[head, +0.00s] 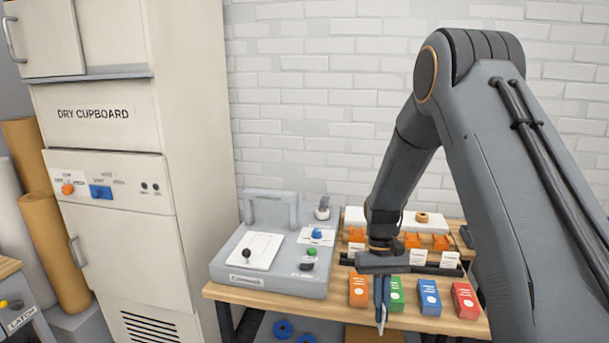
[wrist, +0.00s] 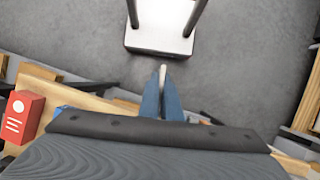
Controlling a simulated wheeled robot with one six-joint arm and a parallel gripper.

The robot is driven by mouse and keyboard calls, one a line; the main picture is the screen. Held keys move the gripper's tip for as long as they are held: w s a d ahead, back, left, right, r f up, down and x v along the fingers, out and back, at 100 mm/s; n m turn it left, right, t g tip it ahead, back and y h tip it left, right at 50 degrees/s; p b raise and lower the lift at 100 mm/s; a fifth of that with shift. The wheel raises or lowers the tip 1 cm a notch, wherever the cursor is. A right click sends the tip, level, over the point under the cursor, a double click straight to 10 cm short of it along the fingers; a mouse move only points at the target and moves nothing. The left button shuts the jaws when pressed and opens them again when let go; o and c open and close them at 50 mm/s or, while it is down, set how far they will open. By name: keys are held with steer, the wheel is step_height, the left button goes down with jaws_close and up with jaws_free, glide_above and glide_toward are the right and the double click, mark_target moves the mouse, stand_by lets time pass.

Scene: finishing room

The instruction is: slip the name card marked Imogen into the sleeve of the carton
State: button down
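My gripper (head: 381,308) points down in front of the table's colored boxes. In the wrist view its fingers (wrist: 163,95) are close together on a thin pale card (wrist: 162,74), seen edge-on, so no name can be read on it. White cards (head: 417,257) stand in a dark rack behind the boxes; their writing is too small to read. An orange box (head: 358,291), a green box (head: 397,296), a blue box (head: 429,298) and a red box (head: 466,301) carry white markings. I cannot tell which is the carton or see a sleeve.
A grey panel (head: 225,268) with colored knobs stands at the left of the wooden table (head: 250,298). Orange pieces (head: 413,240) sit behind the cards. A tall dry cupboard (head: 110,180) stands at the left.

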step_height(320, 180, up, 23)
steer(key=p, duration=0.3)
steer(key=shift+f, duration=0.2)
steer(key=f+b, duration=0.2)
steer(key=f, duration=0.4)
steer(key=w+f+b, duration=0.1)
steer(key=f, duration=0.5)
steer(key=f+b, duration=0.2)
steer(key=f, duration=0.4)
steer(key=shift+w+f+b, duration=0.15)
steer(key=shift+w+b, duration=0.05)
steer(key=shift+b, duration=0.15)
step_height(320, 180, down, 19)
steer(key=s+b, duration=0.1)
steer(key=b, duration=0.4)
steer(key=shift+s, duration=0.15)
steer(key=shift+d+r, duration=0.2)
